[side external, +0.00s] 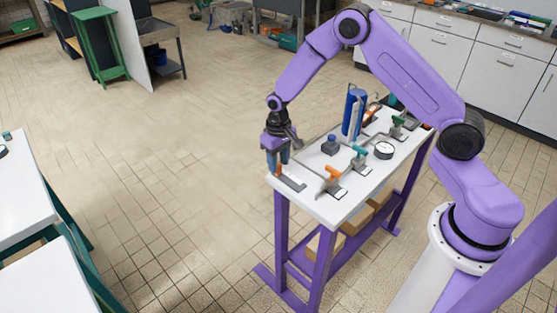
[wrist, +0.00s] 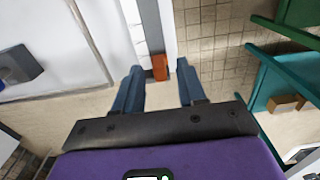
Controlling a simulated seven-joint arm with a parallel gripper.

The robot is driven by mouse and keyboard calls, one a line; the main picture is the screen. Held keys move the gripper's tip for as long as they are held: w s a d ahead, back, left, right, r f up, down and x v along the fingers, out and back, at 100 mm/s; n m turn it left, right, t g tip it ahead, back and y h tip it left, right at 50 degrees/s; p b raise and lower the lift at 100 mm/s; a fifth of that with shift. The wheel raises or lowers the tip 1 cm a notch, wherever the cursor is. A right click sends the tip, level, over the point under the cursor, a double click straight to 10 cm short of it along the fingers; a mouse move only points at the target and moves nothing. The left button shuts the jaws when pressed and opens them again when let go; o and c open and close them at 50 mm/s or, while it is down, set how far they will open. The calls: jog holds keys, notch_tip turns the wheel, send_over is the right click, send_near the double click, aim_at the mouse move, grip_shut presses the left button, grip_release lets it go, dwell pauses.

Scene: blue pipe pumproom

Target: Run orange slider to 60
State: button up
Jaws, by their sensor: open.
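The orange slider (wrist: 160,67) shows in the wrist view as a small orange block at the near end of a dark slot (wrist: 152,25). A pale strip with fine tick marks (wrist: 134,22) runs along the slot; I cannot read its numbers. In the side view the slider (side external: 279,170) is a small orange upright at the left end of its dark track (side external: 292,184), partly hidden by my gripper. My gripper (wrist: 160,72) is open, with one blue finger on each side of the slider in the wrist view. I cannot tell whether either finger touches it.
The white bench top (side external: 318,205) also carries an orange-handled valve (side external: 332,178) just right of the track, a teal-handled valve (side external: 360,155), a round gauge (side external: 384,150), a blue block (side external: 331,145) and a blue cylinder (side external: 353,112). The floor left of the bench is clear.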

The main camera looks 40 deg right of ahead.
grip_shut()
jog(key=shift+s, duration=2.35)
grip_release()
notch_tip(320, 180, up, 18)
jog(key=shift+f, duration=0.25)
jog(key=shift+a, duration=0.1)
